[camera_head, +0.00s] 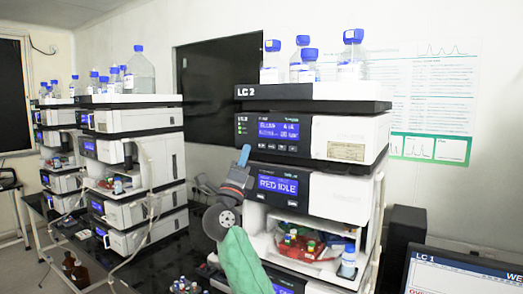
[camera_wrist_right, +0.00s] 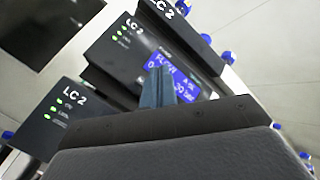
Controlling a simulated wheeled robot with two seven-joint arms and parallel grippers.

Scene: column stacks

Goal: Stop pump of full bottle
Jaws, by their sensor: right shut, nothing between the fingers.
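The LC 2 stack stands right of centre, with its pump module (camera_head: 350,138) at the top. The pump's blue display (camera_head: 278,127) is lit; in the right wrist view the display (camera_wrist_right: 184,80) reads FLOW with further figures partly covered. A row of small buttons (camera_head: 272,147) lies under it. My right gripper (camera_head: 244,156) is shut and empty, in front of the stack's left edge near the pump's lower left; its fingers (camera_wrist_right: 157,90) overlap the display in the wrist view. My left gripper is out of view.
Several blue-capped bottles (camera_head: 353,60) stand on top. Other stacks (camera_head: 140,170) stand at left. A monitor (camera_head: 465,275) headed LC 1 is at lower right. Dark bench (camera_head: 165,262) lies between stacks.

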